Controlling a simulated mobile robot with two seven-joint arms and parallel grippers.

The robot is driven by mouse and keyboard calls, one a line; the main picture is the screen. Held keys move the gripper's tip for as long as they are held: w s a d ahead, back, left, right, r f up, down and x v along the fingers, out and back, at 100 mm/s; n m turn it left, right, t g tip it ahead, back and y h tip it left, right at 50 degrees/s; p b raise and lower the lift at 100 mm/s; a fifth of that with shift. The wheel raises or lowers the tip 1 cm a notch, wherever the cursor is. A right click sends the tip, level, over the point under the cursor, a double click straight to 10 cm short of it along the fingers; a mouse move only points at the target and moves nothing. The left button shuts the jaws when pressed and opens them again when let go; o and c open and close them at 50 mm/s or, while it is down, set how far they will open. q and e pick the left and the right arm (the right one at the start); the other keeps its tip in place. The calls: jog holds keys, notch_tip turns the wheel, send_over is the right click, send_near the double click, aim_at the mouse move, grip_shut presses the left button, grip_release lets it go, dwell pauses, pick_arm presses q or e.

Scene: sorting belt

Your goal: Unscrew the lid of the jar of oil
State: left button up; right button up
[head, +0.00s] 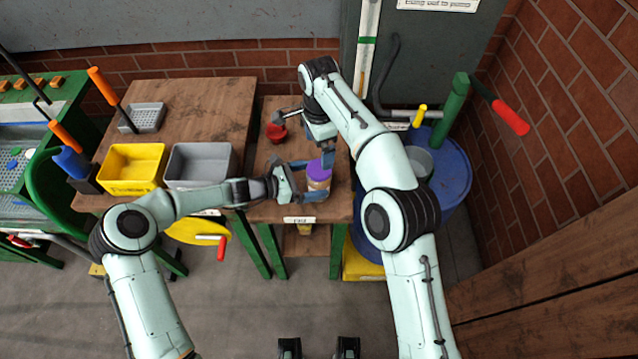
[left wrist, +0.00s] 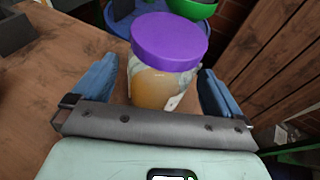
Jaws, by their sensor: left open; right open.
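The jar of oil (head: 318,184) stands upright on the small wooden table, near its front right. Its purple lid (head: 319,169) is on top. In the left wrist view the jar (left wrist: 157,88) shows amber contents under the purple lid (left wrist: 170,40). My left gripper (head: 309,180) is open, with its blue fingers on either side of the jar and a visible gap at each side. My right gripper (head: 301,138) is open and empty, above the table behind the jar. Its fingers are partly hidden by its own arm.
A red round object (head: 276,133) lies on the small table (head: 265,211) near my right gripper. A yellow bin (head: 133,166) and a grey bin (head: 200,163) stand on the larger table at left. A blue barrel (head: 455,175) stands to the right.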

aim_at(319, 168)
pick_arm(q)
jog(key=shift+x, duration=1.35)
grip_shut()
pick_arm(e)
jog(key=shift+s+a+f+n, duration=0.1)
jog(key=shift+f+n, duration=0.1)
jog(key=shift+n, duration=0.3)
jog(key=shift+a+f+n, duration=0.1)
jog(key=shift+f+n, duration=0.05)
jog(key=shift+n, duration=0.75)
jog(key=shift+d+r+n, duration=0.2)
jog(key=shift+r+n, duration=0.1)
jog(key=shift+n, duration=0.5)
jog(key=shift+f, duration=3.9)
jog(key=shift+c, duration=0.3)
jog(key=c, duration=1.1)
